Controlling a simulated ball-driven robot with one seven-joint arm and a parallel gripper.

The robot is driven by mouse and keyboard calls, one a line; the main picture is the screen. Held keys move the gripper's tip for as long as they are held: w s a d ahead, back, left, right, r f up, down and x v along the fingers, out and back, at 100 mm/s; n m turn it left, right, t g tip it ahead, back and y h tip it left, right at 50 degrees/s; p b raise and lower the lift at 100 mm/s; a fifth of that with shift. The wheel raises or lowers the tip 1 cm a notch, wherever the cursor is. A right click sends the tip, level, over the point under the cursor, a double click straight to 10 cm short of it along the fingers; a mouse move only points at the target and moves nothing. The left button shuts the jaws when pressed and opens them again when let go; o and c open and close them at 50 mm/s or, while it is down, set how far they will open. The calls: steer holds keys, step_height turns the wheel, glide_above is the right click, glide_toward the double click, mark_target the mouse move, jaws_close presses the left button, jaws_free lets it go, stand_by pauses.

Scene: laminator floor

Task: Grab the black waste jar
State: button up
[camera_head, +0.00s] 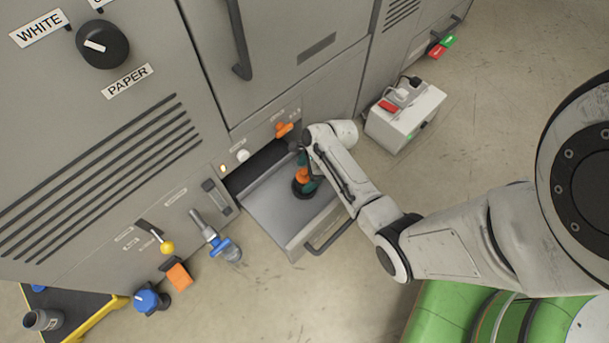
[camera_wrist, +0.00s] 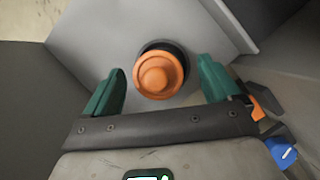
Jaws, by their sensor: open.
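The black waste jar (camera_head: 304,190) stands in an open grey drawer (camera_head: 268,205) of the machine. Its orange knobbed lid (camera_wrist: 159,74) faces the wrist camera, and a dark rim of the jar shows behind it. My gripper (camera_wrist: 161,85) is open, with one green finger on each side of the lid and gaps between lid and fingers. In the head view my gripper (camera_head: 306,172) is over the jar and hides part of it. How deep the fingers reach beside the jar is hard to tell.
The drawer has a front handle (camera_head: 328,236). A white box (camera_head: 405,117) with a red button stands on the floor at right. A blue valve (camera_head: 221,245) and an orange pedal-like part (camera_head: 179,276) sit left of the drawer. Floor before the drawer is clear.

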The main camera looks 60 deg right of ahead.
steer(key=shift+b+x, duration=0.95)
steer(key=shift+x, duration=0.85)
steer(key=shift+s, duration=0.1)
steer(key=c, duration=1.3)
steer(key=shift+o, duration=0.2)
steer(key=shift+r, duration=0.1)
